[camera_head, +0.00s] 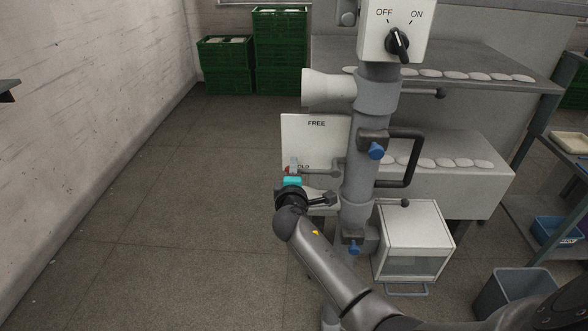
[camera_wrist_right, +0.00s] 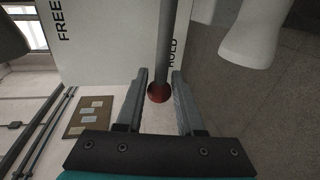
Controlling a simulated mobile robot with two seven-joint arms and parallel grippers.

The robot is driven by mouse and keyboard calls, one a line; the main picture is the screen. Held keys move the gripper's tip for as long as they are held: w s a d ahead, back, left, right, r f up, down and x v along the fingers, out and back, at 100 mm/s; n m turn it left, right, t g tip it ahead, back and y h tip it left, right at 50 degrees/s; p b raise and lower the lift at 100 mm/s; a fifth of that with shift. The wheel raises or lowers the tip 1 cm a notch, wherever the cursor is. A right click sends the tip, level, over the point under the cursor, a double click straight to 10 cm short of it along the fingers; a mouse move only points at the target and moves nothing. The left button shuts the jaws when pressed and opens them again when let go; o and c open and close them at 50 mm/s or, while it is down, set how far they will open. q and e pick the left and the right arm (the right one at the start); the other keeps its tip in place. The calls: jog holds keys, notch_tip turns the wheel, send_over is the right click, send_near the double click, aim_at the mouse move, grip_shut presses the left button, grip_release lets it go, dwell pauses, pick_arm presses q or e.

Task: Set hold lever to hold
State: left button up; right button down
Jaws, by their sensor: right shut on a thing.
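The hold lever is a grey rod with a dark red knob (camera_wrist_right: 159,92). In the head view the lever (camera_head: 322,172) reaches left from the column across the lower part of a white plate (camera_head: 310,143). The plate reads FREE at the top and HOLD lower down, the latter partly covered. The lever's end is beside HOLD. My right gripper (camera_head: 293,175) is at that end, shut on the lever, with its teal part below the knob. In the right wrist view the rod and knob lie between the two fingers (camera_wrist_right: 159,85). My left gripper is not in view.
The grey column (camera_head: 360,195) carries blue knobs (camera_head: 376,151), a dark handle (camera_head: 412,160) and an OFF/ON switch (camera_head: 399,42). A white box (camera_head: 412,228) stands right of its foot. Green crates (camera_head: 226,66) are at the back. The floor to the left is clear.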

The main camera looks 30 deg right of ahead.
jog(key=shift+f, duration=0.15)
jog(key=c, duration=0.8)
grip_release()
jog(key=shift+c, duration=0.2)
jog(key=v, duration=1.5)
jog(key=shift+p, duration=0.3)
jog(key=shift+s+a, duration=0.1)
